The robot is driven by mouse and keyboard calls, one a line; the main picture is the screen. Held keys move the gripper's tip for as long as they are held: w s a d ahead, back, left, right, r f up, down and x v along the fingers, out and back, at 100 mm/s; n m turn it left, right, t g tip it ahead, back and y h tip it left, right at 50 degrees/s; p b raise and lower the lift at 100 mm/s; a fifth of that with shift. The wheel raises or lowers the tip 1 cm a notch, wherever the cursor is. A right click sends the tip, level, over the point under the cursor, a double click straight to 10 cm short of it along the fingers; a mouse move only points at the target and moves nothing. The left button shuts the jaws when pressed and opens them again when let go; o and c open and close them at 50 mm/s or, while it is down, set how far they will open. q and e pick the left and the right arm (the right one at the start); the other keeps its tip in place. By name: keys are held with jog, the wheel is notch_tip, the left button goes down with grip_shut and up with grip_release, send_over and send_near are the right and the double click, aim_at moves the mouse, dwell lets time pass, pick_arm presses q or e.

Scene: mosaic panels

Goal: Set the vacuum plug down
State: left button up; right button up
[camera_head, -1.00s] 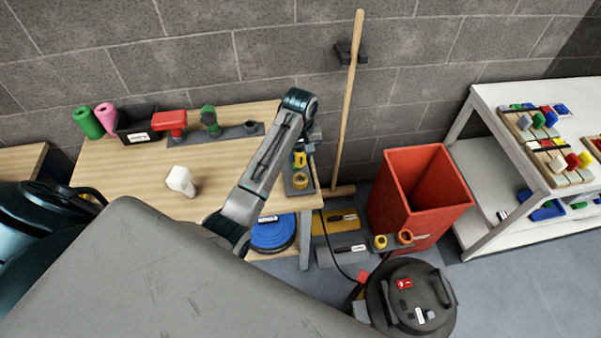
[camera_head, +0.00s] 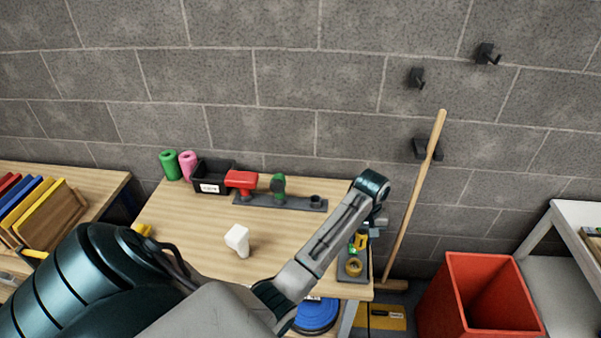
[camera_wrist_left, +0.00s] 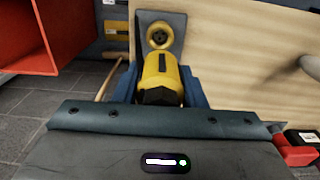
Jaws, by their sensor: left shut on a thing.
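The yellow vacuum plug (camera_wrist_left: 160,72) sits between the blue fingers of my left gripper (camera_wrist_left: 159,84) in the left wrist view. The gripper is shut on it. In the head view the plug (camera_head: 361,241) shows as a small yellow piece under my left wrist, at the right edge of the wooden table (camera_head: 190,215). A yellow ring-shaped socket (camera_head: 353,267) on a dark grey plate (camera_head: 346,276) is just in front of the plug. This socket also shows beyond the plug in the left wrist view (camera_wrist_left: 160,36). My right gripper is not in view.
A white block-like object (camera_head: 237,240) stands mid-table. A black bin (camera_head: 210,186), a red tool (camera_head: 241,181) and a green tool (camera_head: 278,185) are at the back. A broom (camera_head: 416,200) leans on the wall beside a red bin (camera_head: 478,295).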

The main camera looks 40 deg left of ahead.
pick_arm(q)
jog(key=s+a+f+m+b, duration=0.2)
jog(key=s+f+m+b, duration=0.15)
jog(key=s, duration=0.35)
jog(key=s+a+f+m+b, duration=0.2)
jog(key=s+m+b, duration=0.15)
jog(key=s, duration=0.35)
jog(key=s+a+f+m+b, duration=0.1)
jog(key=s+f+m+b, duration=0.2)
jog(key=s, duration=0.4)
jog(key=shift+n, duration=0.5)
jog(key=w+a+p, duration=0.1)
jog(key=w+a, duration=0.2)
jog(key=w+a+f+p, duration=0.1)
jog(key=w+a, duration=0.3)
jog(key=w+a+p, duration=0.1)
jog(key=w+a, duration=0.2)
jog(key=w, duration=0.1)
jog(key=shift+a+f, duration=0.25)
jog(key=shift+a, duration=0.05)
notch_tip(320, 180, down, 3)
jog(key=shift+r+p, duration=0.15)
jog(key=shift+p, duration=0.8)
jog(key=shift+f, duration=0.5)
jog(key=shift+f, duration=0.1)
jog(key=o, duration=1.3)
